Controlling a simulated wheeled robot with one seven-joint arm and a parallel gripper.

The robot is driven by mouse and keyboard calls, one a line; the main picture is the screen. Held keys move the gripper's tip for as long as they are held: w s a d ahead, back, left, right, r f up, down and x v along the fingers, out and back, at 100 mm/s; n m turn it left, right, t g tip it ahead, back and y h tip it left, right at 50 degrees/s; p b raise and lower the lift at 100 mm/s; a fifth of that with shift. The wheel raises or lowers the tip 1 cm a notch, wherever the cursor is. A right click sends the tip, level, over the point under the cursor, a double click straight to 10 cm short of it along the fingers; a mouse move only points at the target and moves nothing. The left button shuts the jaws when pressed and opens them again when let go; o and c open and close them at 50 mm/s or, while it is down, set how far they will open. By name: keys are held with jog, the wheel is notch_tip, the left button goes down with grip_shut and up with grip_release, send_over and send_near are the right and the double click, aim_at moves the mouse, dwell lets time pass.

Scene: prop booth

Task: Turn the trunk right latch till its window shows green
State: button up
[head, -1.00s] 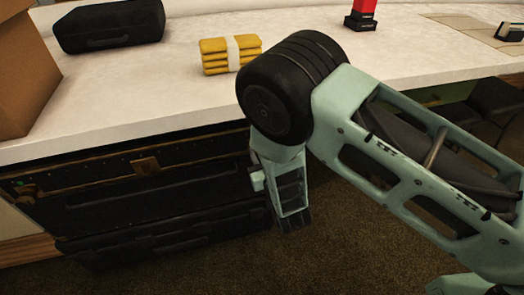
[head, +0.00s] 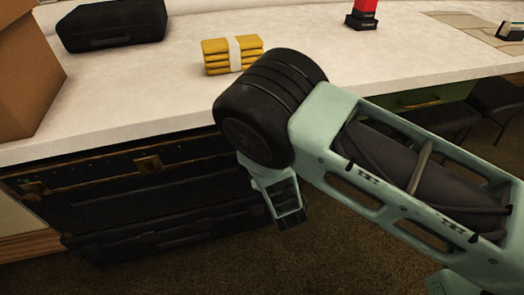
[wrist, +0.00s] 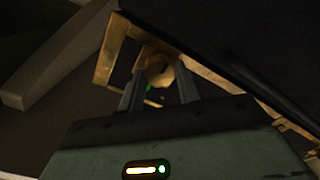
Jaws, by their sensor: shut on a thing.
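The black trunk (head: 150,215) with brass trim stands under the counter in the head view. A brass latch plate (head: 148,164) shows in the middle of its front. A left latch (head: 33,189) shows a small green spot. The right latch is hidden behind my arm in the head view. In the wrist view my gripper (wrist: 160,84) is shut on the brass knob of the right latch (wrist: 158,71), one finger on each side. A small green spot shows just below the knob, between the fingers; the window itself is mostly hidden.
The white counter (head: 130,105) overhangs the trunk. On it are a black case (head: 113,25), a yellow banded stack (head: 232,55), a red-and-black object (head: 362,14) and a cardboard box (head: 28,75). Dark stools (head: 490,100) stand at right. Carpet (head: 330,255) in front is open.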

dwell(0.4)
jog(key=o, duration=1)
jog(key=p+v, duration=0.2)
jog(key=v, duration=1.5)
jog(key=shift+s+d, duration=0.15)
jog(key=shift+s, duration=0.1)
